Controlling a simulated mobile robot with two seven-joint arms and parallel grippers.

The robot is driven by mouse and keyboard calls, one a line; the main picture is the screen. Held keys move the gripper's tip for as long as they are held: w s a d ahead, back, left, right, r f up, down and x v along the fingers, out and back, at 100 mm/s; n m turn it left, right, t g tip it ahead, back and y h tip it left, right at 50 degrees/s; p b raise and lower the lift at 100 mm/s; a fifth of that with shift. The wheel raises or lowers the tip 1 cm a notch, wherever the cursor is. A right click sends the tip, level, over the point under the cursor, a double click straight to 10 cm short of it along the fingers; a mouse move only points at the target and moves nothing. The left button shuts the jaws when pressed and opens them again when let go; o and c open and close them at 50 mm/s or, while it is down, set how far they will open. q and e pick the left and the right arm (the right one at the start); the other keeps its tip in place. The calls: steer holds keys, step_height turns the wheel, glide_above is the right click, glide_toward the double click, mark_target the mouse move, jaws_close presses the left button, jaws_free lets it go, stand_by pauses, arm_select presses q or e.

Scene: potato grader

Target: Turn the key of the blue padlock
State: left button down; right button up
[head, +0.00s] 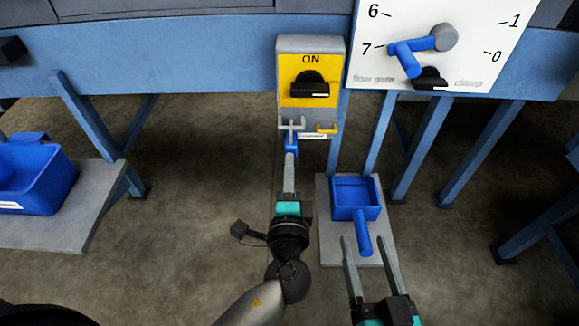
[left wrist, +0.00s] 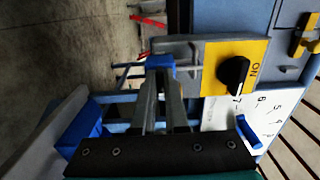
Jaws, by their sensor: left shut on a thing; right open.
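The blue padlock (head: 291,140) is a small blue block just below the grey hasp (head: 291,124) at the bottom of the switch box. My left gripper (head: 290,156) reaches up to it and is shut on it. In the left wrist view the blue padlock (left wrist: 160,61) sits between the fingertips, close to the grey box edge. I cannot make out a key or the shackle in either view. My right gripper (head: 371,246) is open, its fingers on either side of the handle of a blue scoop (head: 357,191).
The grey switch box (head: 311,44) has a yellow ON plate with a black knob (head: 310,85). A yellow hook (head: 327,128) is beside the hasp. A white dial board (head: 480,30) with a blue lever is at right. A blue bin (head: 38,180) stands on a grey shelf at left.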

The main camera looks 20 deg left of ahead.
stand_by(0.3)
arm_select(q)
steer(key=c, duration=0.9)
jaws_free()
steer(key=shift+c, duration=0.2)
arm_select(e)
steer(key=shift+s, duration=0.1)
